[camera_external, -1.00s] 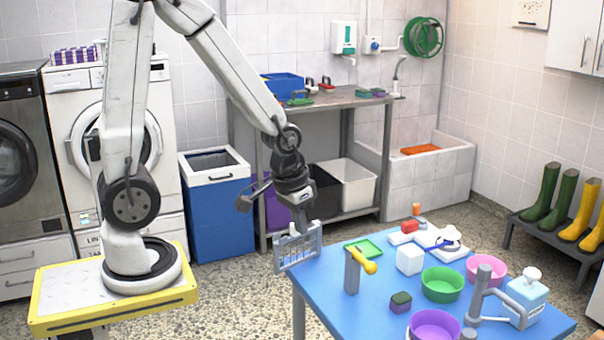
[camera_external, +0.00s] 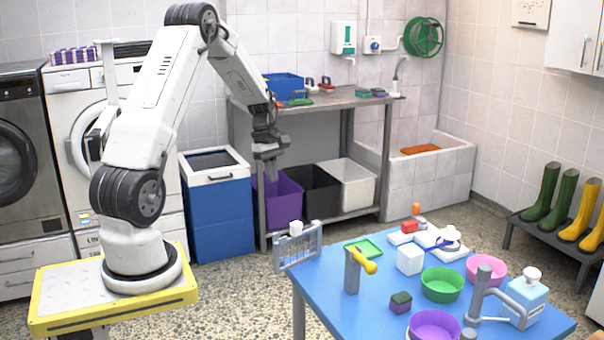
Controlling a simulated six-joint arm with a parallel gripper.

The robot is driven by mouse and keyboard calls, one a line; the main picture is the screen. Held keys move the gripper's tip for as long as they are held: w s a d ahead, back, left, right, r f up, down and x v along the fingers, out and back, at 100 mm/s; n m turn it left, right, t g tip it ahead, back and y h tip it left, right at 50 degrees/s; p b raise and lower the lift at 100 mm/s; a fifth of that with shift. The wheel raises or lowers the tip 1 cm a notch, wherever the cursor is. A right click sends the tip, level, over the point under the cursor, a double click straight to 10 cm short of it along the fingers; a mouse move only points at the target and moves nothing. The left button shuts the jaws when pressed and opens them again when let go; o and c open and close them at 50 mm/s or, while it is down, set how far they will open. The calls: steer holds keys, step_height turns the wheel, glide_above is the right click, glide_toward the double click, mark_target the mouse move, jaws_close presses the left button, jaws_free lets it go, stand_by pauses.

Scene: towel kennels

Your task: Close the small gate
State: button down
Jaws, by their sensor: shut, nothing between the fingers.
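The small gate (camera_external: 298,248) is a grey barred panel. It stands upright at the far left corner of the blue table (camera_external: 325,300), with part of it past the table's edge in the picture. A small pale knob or latch (camera_external: 296,228) shows at its top. I cannot tell from this view whether the gate is fully closed. My gripper (camera_external: 270,178) is shut and empty. It points down and appears above the gate in the picture, in front of the purple bin, not touching the gate.
On the table are a grey post with a yellow handle (camera_external: 352,270), a white cube (camera_external: 410,260), a green tray (camera_external: 363,246), several bowls and a bottle (camera_external: 525,298). A steel bench (camera_external: 330,103) with bins below stands behind.

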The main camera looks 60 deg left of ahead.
steer(key=shift+s+a, duration=0.1)
steer(key=shift+a, duration=0.2)
steer(key=shift+f, duration=0.1)
glide_toward(298, 243)
step_height(298, 243, down, 3)
steer(key=s+a, duration=0.1)
steer(key=a, duration=0.2)
steer(key=shift+w+d, duration=0.15)
steer(key=shift+d, duration=0.9)
